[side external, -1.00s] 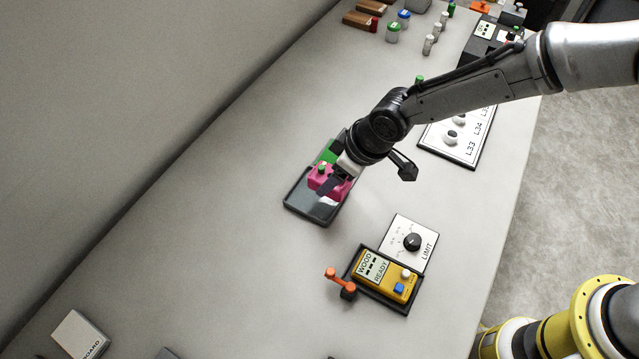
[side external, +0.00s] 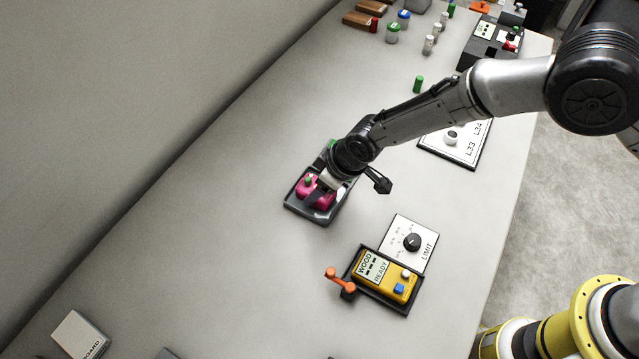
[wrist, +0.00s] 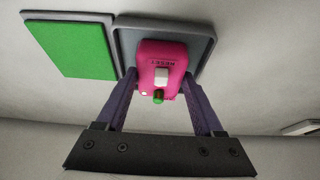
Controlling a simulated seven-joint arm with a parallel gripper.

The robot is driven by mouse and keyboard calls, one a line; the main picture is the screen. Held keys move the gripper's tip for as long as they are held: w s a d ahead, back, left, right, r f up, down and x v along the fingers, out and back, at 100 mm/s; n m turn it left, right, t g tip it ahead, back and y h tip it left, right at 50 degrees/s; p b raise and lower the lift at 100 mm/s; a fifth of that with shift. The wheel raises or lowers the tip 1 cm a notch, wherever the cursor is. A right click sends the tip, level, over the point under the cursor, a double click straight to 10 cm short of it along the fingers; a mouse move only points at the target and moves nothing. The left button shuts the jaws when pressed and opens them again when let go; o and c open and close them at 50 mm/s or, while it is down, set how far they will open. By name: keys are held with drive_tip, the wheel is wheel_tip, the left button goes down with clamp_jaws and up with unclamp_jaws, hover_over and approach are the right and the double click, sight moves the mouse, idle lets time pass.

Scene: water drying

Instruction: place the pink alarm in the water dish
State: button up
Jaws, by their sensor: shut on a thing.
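The pink alarm (side external: 318,194) has a green knob and is at the dark grey dish (side external: 299,211). My gripper (side external: 325,192) is shut on the pink alarm. In the wrist view the pink alarm (wrist: 162,68) sits between the two fingers of my gripper (wrist: 158,85), with a white button and RESET lettering showing. The grey dish (wrist: 205,28) lies behind it, and the alarm overlaps its area. I cannot tell whether the alarm touches the dish floor. My wrist hides part of the dish in the side view.
A green pad (wrist: 72,48) in a grey frame adjoins the dish. A yellow WOOD READY meter (side external: 384,277) with an orange lever (side external: 338,279) and a LIMIT dial panel (side external: 408,243) lie to the lower right. Several bottles stand at the back. The table left of the dish is clear.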

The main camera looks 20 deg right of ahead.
drive_tip(key=o, duration=1.2)
drive_tip(key=shift+f, duration=0.15)
drive_tip(key=shift+o, duration=0.2)
drive_tip(key=shift+s+d+r, duration=0.1)
drive_tip(key=shift+r, duration=0.5)
drive_tip(key=v, duration=1.1)
drive_tip(key=shift+d+r, duration=0.1)
